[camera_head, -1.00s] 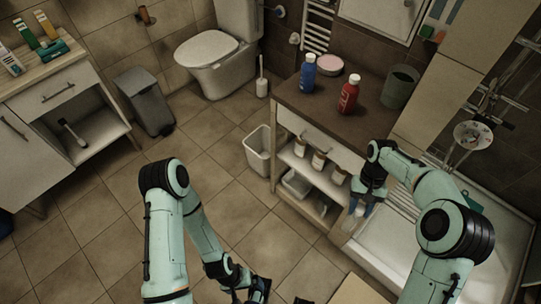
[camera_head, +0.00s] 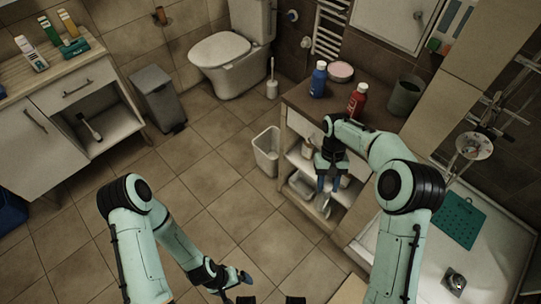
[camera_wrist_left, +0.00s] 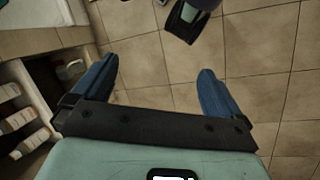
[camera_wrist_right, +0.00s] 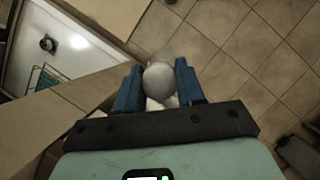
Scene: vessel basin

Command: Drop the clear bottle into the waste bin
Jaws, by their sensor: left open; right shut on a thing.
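The clear bottle (camera_head: 322,202) is in my right gripper (camera_head: 328,184), in front of the shelf unit in the head view. In the right wrist view its pale round end (camera_wrist_right: 159,77) shows between the two blue fingers (camera_wrist_right: 160,88), which are shut on it. The white open bin (camera_head: 266,157) stands on the floor left of the shelf unit, apart from the bottle. A grey lidded bin (camera_head: 157,98) stands farther back left. My left gripper (camera_head: 243,280) is low at the front; in the left wrist view its fingers (camera_wrist_left: 157,88) are wide apart and empty.
The shelf unit's counter (camera_head: 305,97) holds a blue bottle (camera_head: 319,79), a red bottle (camera_head: 357,101) and a grey-green cup (camera_head: 404,95). Its shelves hold jars and a basket. A shower tray (camera_head: 425,262) lies right. The tiled floor (camera_head: 210,195) between is clear.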

